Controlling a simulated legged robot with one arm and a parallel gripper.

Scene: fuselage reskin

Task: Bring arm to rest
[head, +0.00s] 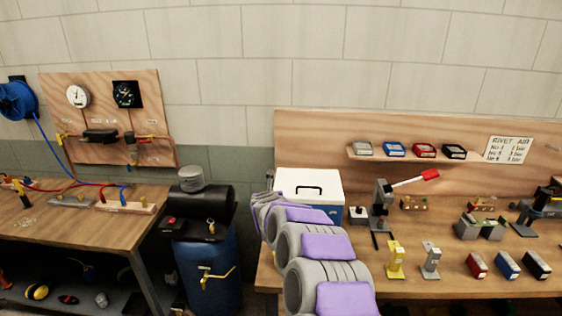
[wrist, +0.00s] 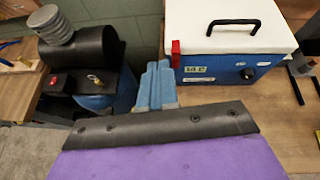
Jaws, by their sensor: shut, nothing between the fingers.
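My arm (head: 318,248), grey with purple pads, reaches up from the bottom of the head view toward the left end of the right bench. Its far end is beside the white-lidded blue box. My gripper (wrist: 158,68) shows in the wrist view as blue-grey fingers close together, shut and empty. It points at the gap between the black-and-blue compressor and the blue box, touching neither as far as I can see. In the head view the fingers cannot be made out behind the arm.
The blue box (wrist: 225,68) with a white lid stands on the right bench (wrist: 285,135), right of the gripper. The compressor (head: 207,262) stands left, between the benches. A red-handled press (head: 383,200) stands right.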

